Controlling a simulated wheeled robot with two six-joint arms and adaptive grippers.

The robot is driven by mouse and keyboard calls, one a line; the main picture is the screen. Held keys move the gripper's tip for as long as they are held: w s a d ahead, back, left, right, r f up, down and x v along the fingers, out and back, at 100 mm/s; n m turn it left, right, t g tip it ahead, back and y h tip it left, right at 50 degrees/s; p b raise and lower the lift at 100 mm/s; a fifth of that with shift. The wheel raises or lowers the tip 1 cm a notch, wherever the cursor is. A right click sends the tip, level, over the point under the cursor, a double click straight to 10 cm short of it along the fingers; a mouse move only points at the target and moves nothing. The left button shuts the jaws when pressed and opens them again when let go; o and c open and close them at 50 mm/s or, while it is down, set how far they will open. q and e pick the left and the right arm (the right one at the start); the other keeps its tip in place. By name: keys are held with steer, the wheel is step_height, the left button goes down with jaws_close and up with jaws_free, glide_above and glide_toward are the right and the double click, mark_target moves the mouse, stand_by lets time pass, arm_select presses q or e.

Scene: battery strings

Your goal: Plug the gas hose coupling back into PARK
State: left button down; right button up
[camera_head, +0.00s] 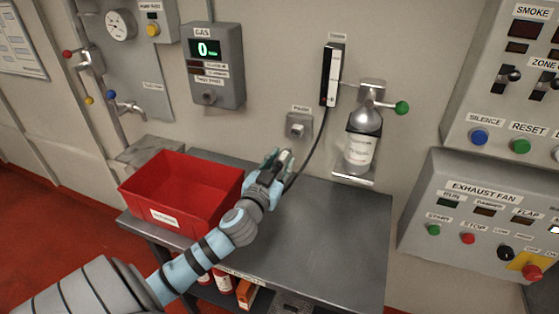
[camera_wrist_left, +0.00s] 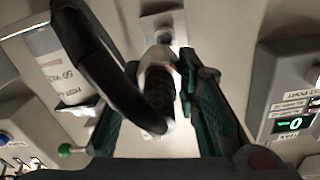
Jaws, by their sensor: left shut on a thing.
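My left gripper (camera_head: 277,160) is shut on the gas hose coupling (camera_head: 285,157), above the grey bench and just below and left of the PARK socket (camera_head: 298,127). The coupling (camera_wrist_left: 160,80) also shows between the two fingers in the left wrist view, with the black hose (camera_wrist_left: 95,60) looping off it to the left. The PARK socket (camera_wrist_left: 164,38) shows just beyond the coupling's tip in that view. I cannot tell there whether they touch; in the head view they look apart. The hose (camera_head: 318,150) runs up to the flowmeter (camera_head: 330,76). My right gripper is not in view.
A red bin (camera_head: 165,217) stands left of my gripper on the bench (camera_head: 340,240). A gas bottle (camera_head: 361,148) with a green knob (camera_head: 402,108) is on the wall at right. The gas display (camera_head: 208,48) reads 0. The bench's right side is clear.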

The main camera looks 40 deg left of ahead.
mark_target(285, 150)
arm_select(q)
steer(key=shift+w+a+r, duration=0.15)
steer(key=shift+a, duration=0.2)
steer(key=shift+s+d+r+y, duration=0.15)
steer(key=shift+s+y, duration=0.1)
steer(key=shift+y, duration=0.05)
steer(key=shift+b+x, duration=0.4)
steer(key=shift+x, duration=2.6)
steer(key=shift+w, duration=0.3)
steer(key=shift+w, duration=0.3)
steer(key=shift+b+x, duration=0.35)
steer(key=shift+x, duration=0.75)
